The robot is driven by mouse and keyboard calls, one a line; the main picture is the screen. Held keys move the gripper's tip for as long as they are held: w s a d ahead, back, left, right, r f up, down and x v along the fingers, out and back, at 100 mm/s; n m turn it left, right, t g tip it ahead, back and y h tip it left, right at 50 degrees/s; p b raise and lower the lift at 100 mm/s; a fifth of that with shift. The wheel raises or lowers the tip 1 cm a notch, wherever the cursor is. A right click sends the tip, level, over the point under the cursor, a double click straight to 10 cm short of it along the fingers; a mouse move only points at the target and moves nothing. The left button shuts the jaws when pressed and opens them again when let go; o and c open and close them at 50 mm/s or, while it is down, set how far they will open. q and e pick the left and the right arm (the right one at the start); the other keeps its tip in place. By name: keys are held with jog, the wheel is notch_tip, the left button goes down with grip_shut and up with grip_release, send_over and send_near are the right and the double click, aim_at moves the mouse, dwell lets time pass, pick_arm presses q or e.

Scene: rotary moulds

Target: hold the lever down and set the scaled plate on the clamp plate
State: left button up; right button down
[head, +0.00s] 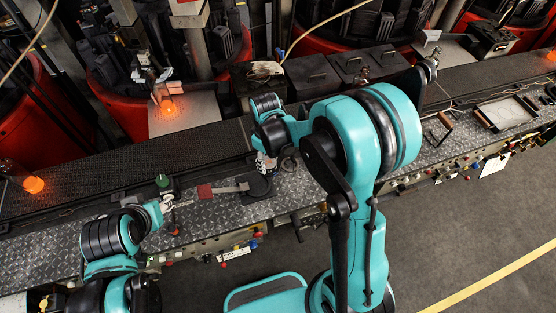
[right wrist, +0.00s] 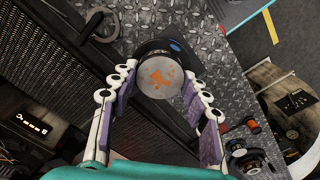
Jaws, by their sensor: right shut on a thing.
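My right gripper (head: 265,166) points down over the workbench. In the right wrist view its fingertips (right wrist: 158,76) are on either side of the scaled plate (right wrist: 159,78), a round grey disc with orange patches, and hold it. Just beyond the disc is a dark rounded base with a blue oval mark, probably the clamp plate (right wrist: 178,48); it also shows in the head view (head: 257,188). I cannot tell whether they touch. A lever with a red-brown grip (head: 205,191) reaches left from that base. My left gripper (head: 167,203) is left of the lever, apart from it; its jaws are too small to read.
A green knob (head: 162,181) stands close to my left gripper. A dark textured belt (head: 110,178) runs behind the bench. A tray (head: 505,112) is at the far right. The front bench edge carries several knobs.

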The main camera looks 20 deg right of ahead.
jog(key=a+n, duration=0.1)
jog(key=n, duration=0.1)
jog(key=a+f+n+b, duration=0.1)
jog(key=n, duration=0.1)
jog(key=w+a+f+n, duration=0.1)
jog(key=shift+a+f+n+b, duration=0.1)
jog(key=shift+a+n+b, duration=0.05)
jog(key=shift+n+b, duration=0.2)
jog(key=shift+w+a+f+n+b, duration=0.15)
jog(key=shift+f+n+b, duration=0.25)
jog(key=shift+f+b, duration=0.45)
jog(key=shift+a+f+n+b, duration=0.25)
jog(key=shift+f+n+b, duration=0.25)
jog(key=shift+f, duration=0.65)
jog(key=shift+w+a+f+n+b, duration=0.1)
jog(key=shift+a+f+n+b, duration=0.2)
jog(key=shift+f+b, duration=0.55)
jog(key=shift+d+f, duration=0.1)
